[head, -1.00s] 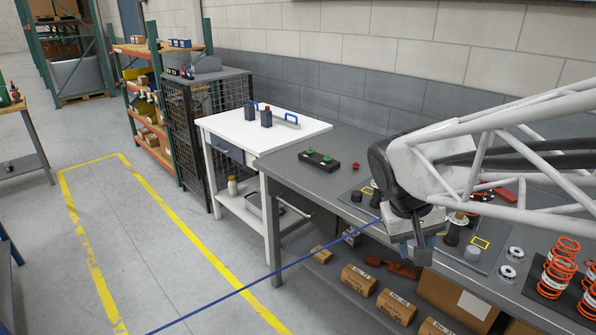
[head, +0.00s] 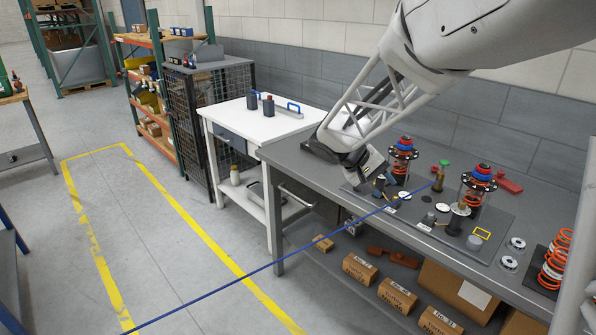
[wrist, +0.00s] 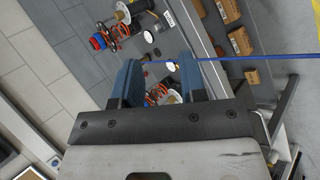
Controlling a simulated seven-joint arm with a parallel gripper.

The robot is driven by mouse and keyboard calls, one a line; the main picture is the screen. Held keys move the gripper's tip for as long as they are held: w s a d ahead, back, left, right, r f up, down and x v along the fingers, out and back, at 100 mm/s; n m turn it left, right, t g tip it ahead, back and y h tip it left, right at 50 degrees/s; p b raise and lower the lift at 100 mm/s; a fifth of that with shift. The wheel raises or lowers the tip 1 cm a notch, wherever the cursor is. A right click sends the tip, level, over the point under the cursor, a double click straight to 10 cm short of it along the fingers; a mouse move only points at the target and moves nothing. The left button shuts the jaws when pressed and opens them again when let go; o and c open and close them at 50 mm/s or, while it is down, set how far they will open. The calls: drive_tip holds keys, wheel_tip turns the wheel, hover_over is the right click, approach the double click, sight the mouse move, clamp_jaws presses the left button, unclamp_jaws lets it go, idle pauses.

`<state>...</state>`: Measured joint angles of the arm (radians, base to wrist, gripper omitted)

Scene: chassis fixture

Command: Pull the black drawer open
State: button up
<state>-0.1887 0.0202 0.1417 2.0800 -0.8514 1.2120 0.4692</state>
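The dark drawer (head: 230,144) is set in the front of the white table (head: 262,128), below its top. It looks closed, and its handle is too small to make out. My gripper (head: 384,190) is over the grey workbench in the head view, well to the right of the drawer and apart from it. In the wrist view my gripper (wrist: 158,82) has its two blue fingers spread. A red spring assembly (wrist: 158,94) shows beyond the gap, not held. The drawer is not seen in the wrist view.
The grey workbench (head: 290,152) stands right of the white table, with spring assemblies (head: 400,160) and small parts on it. Dark bottles (head: 268,106) and a blue-handled item (head: 294,109) stand on the white table. A mesh cage (head: 195,120) is left of it. Open floor (head: 165,250) lies in front.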

drive_tip(key=w+a+f+n+t+h, duration=0.1)
drive_tip(key=w+a+f+t+h, duration=0.1)
drive_tip(key=w+a+f, duration=0.45)
drive_tip(key=w+a+f+n+t+h, duration=0.1)
drive_tip(key=w+a+f+h, duration=0.15)
drive_tip(key=w, duration=0.75)
drive_tip(key=w+a+f+n+t+h, duration=0.1)
drive_tip(key=w+a+f+t, duration=0.15)
drive_tip(key=w+f, duration=0.4)
drive_tip(key=n+t, duration=0.4)
drive_tip(key=t, duration=0.4)
approach(293, 195)
drive_tip(key=shift+w+d+f, duration=0.15)
drive_tip(key=shift+w+d, duration=0.6)
drive_tip(key=shift+w, duration=0.25)
drive_tip(key=shift+x, duration=3.95)
drive_tip(key=shift+c, duration=0.3)
drive_tip(key=shift+a, duration=0.1)
clamp_jaws()
